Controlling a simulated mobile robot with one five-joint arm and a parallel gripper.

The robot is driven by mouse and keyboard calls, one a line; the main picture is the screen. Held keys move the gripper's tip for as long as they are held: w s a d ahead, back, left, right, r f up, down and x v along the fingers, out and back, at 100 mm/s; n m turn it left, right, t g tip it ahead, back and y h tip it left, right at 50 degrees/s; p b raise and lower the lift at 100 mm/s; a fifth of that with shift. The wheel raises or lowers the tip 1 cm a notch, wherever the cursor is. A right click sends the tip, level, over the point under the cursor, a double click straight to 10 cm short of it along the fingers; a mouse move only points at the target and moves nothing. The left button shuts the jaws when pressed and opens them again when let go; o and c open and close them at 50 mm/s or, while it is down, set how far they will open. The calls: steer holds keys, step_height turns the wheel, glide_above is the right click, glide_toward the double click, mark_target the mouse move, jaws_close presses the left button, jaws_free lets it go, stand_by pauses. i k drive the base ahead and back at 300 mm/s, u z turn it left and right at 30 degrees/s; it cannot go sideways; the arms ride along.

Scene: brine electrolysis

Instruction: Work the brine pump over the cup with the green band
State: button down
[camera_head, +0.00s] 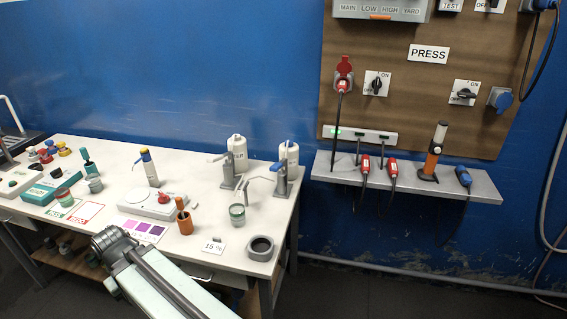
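A small clear cup with a green band (237,215) stands upright near the right end of the white table. Behind it are two white pump bottles in grey stands. The left bottle (237,150) has partly readable lettering, and the right bottle (289,153) has a spout reaching left. I cannot tell from the labels which is the brine pump. The cup stands in front of both bottles, apart from them. My arm rises from the bottom edge in front of the table, and its dark joint (112,240) shows. My gripper is not visible.
A grey ring holder (261,248) and a "15 %" card (213,246) lie near the cup. An orange pot (184,222) stands left of it. A grey shelf (420,180) with plugs is at right.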

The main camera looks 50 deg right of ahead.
mark_target(275, 168)
steer(key=z, duration=0.05)
steer(key=i, duration=0.95)
steer(key=u, duration=0.1)
